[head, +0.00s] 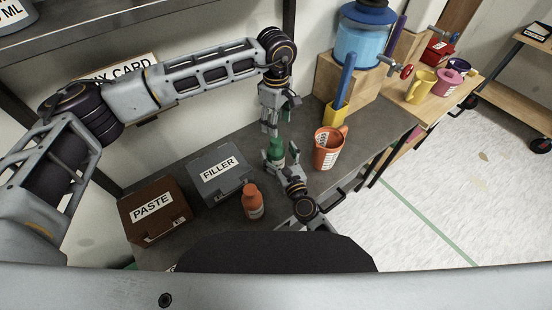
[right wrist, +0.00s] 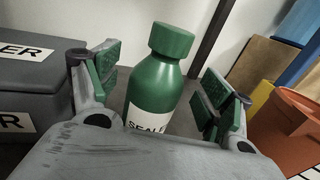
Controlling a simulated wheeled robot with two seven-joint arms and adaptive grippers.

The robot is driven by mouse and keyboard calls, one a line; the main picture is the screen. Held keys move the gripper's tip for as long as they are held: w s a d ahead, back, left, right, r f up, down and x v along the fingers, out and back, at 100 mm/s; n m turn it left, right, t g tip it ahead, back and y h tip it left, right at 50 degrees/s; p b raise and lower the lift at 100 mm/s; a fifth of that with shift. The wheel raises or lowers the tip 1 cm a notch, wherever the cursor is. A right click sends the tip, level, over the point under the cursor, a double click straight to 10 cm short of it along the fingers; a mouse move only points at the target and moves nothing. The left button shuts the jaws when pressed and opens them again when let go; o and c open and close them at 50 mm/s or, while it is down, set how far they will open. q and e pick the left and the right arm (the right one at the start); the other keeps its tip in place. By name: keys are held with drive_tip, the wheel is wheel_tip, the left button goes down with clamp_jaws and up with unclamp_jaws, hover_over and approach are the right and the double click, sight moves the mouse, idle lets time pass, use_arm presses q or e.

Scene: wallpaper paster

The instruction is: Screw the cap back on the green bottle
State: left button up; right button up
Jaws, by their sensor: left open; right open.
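The green bottle (head: 276,154) stands upright on the dark worktop. In the right wrist view the bottle (right wrist: 155,92) has a white label, partly hidden. A green cap (right wrist: 172,40) sits on its neck; I cannot tell how tight it is. My right gripper (head: 279,161) is open around the bottle, with green-padded fingers on either side. In the right wrist view, gaps show between both fingers and the bottle. My left gripper (head: 273,124) is open and points down, just above the bottle's cap, in the head view.
An orange bottle (head: 252,201), a grey FILLER box (head: 222,172) and a brown PASTE box (head: 154,210) stand to the left. An orange mug (head: 329,148) stands close on the right. A yellow holder (head: 336,113) and a blue dispenser (head: 361,42) are behind it.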

drive_tip(key=shift+x, duration=0.9)
